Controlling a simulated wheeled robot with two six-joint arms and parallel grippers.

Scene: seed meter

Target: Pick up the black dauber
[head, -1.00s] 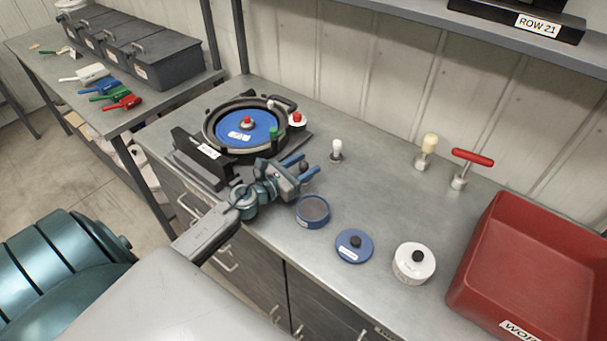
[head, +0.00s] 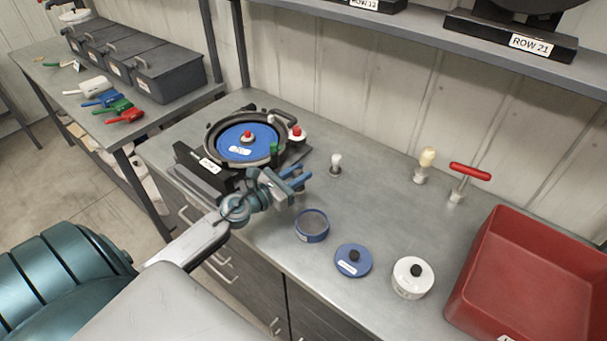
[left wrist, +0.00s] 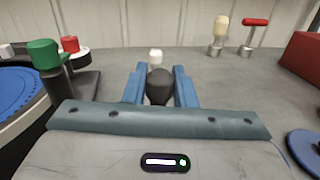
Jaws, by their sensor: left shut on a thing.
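The black dauber (left wrist: 160,87) has a dark rounded knob and shows in the left wrist view between the two blue fingers of my left gripper (left wrist: 158,88). The fingers are shut on it. In the head view my left gripper (head: 298,176) is over the steel bench, just right of the seed meter (head: 205,164). There the dauber is mostly hidden by the fingers. I cannot tell whether its lower end touches its holder or the bench. My right gripper is not in view.
A white-knobbed dauber (head: 335,165) stands behind the gripper. A blue-rimmed open tin (head: 311,238), a blue lid (head: 351,273) and a white pot (head: 402,290) stand to the front right. A red bin (head: 490,235) is at far right. The bench middle is clear.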

